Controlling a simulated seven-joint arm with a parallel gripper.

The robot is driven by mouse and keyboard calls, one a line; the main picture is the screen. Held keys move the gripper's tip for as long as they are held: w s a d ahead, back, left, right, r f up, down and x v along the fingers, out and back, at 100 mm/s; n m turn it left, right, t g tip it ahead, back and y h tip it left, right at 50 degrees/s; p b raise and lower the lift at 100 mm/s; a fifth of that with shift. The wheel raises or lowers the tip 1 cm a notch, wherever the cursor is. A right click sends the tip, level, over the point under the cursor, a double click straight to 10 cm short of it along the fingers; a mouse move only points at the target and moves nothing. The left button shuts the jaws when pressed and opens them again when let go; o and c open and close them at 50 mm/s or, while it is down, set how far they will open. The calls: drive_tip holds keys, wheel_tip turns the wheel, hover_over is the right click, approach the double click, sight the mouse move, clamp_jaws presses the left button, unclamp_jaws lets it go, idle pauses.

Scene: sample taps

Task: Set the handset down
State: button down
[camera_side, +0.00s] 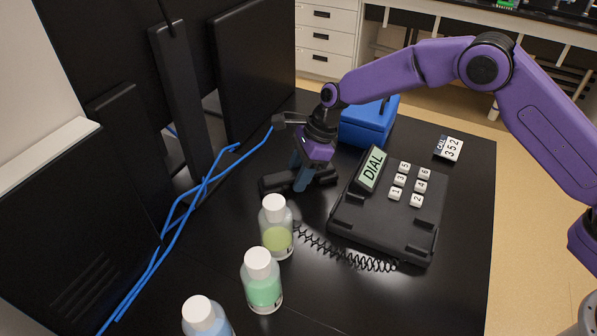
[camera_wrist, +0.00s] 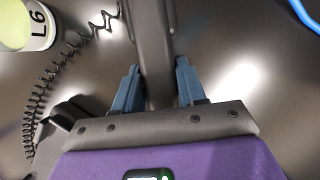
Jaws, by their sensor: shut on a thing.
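The black handset (camera_side: 274,183) is left of the phone base, beside its raised display. My gripper (camera_side: 302,176) points down with its blue fingers on either side of the handset's grip. In the wrist view the handset (camera_wrist: 153,50) runs between the two fingers of my gripper (camera_wrist: 157,88). I cannot tell whether the handset touches the table or hangs just above it. The black phone base (camera_side: 385,222) has an empty top, a display reading DIAL (camera_side: 373,169) and white keys numbered 1 to 6 (camera_side: 407,184). A coiled cord (camera_side: 345,256) lies near the base's front.
Three capped bottles stand at the front: yellow-green (camera_side: 277,240), green (camera_side: 263,285) and blue (camera_side: 205,319). A blue box (camera_side: 367,125) is behind the phone. A card reading CALL 352 (camera_side: 449,148) is at the back right. A blue cable (camera_side: 183,210) runs along the left.

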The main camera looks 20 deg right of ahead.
drive_tip(key=c, duration=0.6)
unclamp_jaws()
drive_tip(key=shift+c, duration=0.2)
drive_tip(key=v, duration=1.2)
drive_tip(key=shift+r, duration=0.2)
drive_tip(key=s+d+r+n+h, duration=0.1)
drive_tip(key=s+d+r+n, duration=0.1)
drive_tip(key=s+n, duration=0.3)
drive_tip(key=s+d+r+n, duration=0.1)
drive_tip(key=s+d+n, duration=0.1)
drive_tip(key=s+n, duration=0.3)
drive_tip(key=s+d+n+h, duration=0.1)
drive_tip(key=s+d+n, duration=0.9)
drive_tip(key=s, duration=0.3)
drive_tip(key=s+d+n+h, duration=0.2)
drive_tip(key=s+d+n, duration=0.8)
drive_tip(key=s, duration=0.4)
drive_tip(key=shift+s+d+f+n, duration=0.15)
drive_tip(key=shift+d+f+n, duration=0.2)
drive_tip(key=shift+d, duration=0.35)
